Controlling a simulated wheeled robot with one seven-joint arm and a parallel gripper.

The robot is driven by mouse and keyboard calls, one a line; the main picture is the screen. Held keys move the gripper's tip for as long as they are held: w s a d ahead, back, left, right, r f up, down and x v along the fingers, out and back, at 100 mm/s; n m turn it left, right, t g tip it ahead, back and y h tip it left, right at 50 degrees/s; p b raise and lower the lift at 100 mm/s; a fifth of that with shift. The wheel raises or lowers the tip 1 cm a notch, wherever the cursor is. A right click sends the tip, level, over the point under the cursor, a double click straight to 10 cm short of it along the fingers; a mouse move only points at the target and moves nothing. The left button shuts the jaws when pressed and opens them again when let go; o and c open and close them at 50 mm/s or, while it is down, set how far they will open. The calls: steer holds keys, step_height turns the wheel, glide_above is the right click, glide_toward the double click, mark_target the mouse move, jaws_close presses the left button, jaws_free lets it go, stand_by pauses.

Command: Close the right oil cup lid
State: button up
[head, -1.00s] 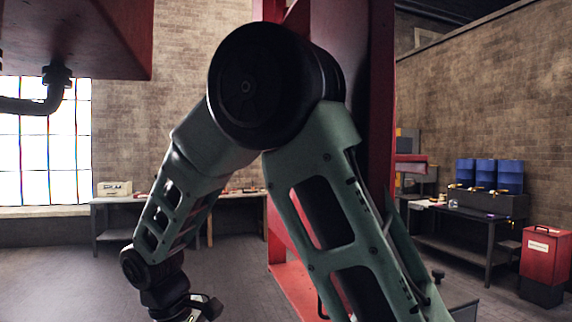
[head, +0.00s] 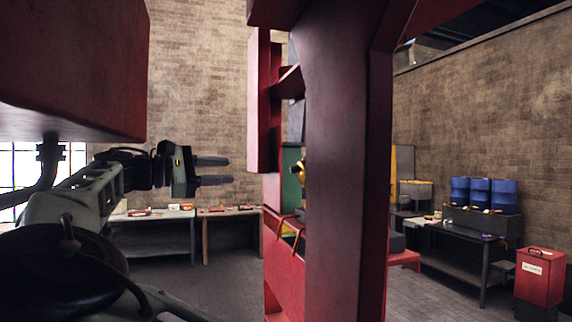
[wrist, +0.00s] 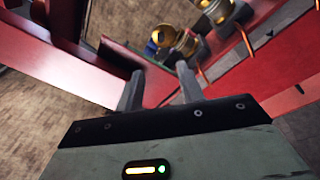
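Brass oil cups show at the top of the wrist view: one round cup (wrist: 165,33) beside the fingertips' line, and a larger one (wrist: 217,10) further right, cut by the frame edge. I cannot tell for sure which is the right one or how its lid stands. In the head view a brass part (head: 299,171) shows at the left edge of a red upright, mostly hidden behind it. My gripper (head: 222,171) is level, pointing right toward the red frame, with a gap of air before it. Its two fingers (wrist: 160,84) are apart with nothing between them.
The thick red upright (head: 345,180) stands right of my gripper, with red beams (wrist: 80,70) around the cups. A red box-like mass (head: 70,70) hangs above my arm. Workbenches (head: 150,240), blue containers (head: 480,194) and a red bin (head: 540,280) stand farther back.

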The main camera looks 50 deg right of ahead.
mark_target(291, 169)
steer(key=p+x, duration=0.6)
steer(key=x, duration=0.9)
steer(key=shift+d+r, duration=0.15)
steer(key=shift+d, duration=0.1)
steer(key=shift+p+x, duration=0.45)
steer(key=shift+x, duration=0.4)
steer(key=shift+f, duration=0.2)
jaws_close()
